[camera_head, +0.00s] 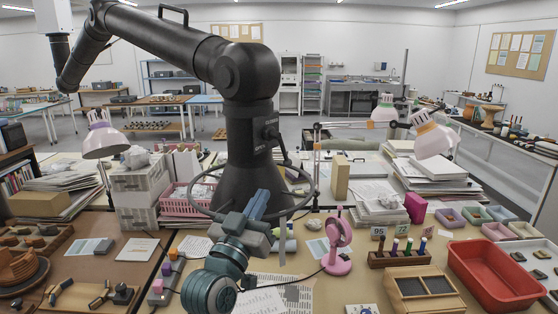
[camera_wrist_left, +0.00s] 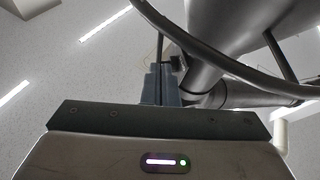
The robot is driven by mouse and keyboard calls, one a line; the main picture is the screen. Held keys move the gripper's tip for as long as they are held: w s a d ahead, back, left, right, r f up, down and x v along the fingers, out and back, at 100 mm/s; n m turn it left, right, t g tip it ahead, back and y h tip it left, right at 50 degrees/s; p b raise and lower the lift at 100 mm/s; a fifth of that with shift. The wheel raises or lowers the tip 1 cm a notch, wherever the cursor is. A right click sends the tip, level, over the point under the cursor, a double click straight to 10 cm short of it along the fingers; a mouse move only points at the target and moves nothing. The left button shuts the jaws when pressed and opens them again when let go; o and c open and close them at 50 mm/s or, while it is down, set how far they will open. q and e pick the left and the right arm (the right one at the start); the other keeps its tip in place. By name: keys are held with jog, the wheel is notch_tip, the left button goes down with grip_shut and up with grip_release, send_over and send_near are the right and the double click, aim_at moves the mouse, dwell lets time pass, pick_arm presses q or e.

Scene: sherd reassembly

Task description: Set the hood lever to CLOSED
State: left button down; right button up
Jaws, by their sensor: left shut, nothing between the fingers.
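The black extraction hood (camera_head: 245,185) hangs in the middle of the head view, with a wide thin ring around its lower edge. On its collar is a small dark lever (camera_head: 272,133), with small white lettering above and below it. The lettering is too small to read surely, so I cannot tell the lever's setting. My left gripper (camera_head: 262,198) is below the lever, in front of the hood cone and ring, pointing up. Its fingers are together and empty, apart from the lever. In the left wrist view the fingers (camera_wrist_left: 161,84) point up beside the hood's ring (camera_wrist_left: 200,60). My right gripper is out of view.
A pink magnifier stand (camera_head: 338,245), a wooden pen rack (camera_head: 400,255) and a red tray (camera_head: 495,272) stand on the table to the right. A pink basket (camera_head: 178,205) and grey drawers (camera_head: 138,190) stand left. The hood's ring crosses close to my gripper.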

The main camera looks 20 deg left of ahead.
aim_at(287, 158)
pick_arm(q)
jog(key=p+x, duration=0.4)
jog(key=x, duration=0.6)
jog(key=shift+w+r+p, duration=0.1)
jog(key=shift+r+p, duration=0.05)
jog(key=shift+p, duration=0.2)
jog(key=shift+w, duration=0.2)
jog(key=shift+w+d+b, duration=0.2)
jog(key=shift+w+b, duration=0.15)
jog(key=shift+b, duration=0.15)
jog(key=shift+w+d, duration=0.15)
jog(key=shift+w, duration=0.15)
jog(key=shift+w+d, duration=0.1)
jog(key=shift+w, duration=0.1)
jog(key=shift+s, duration=0.1)
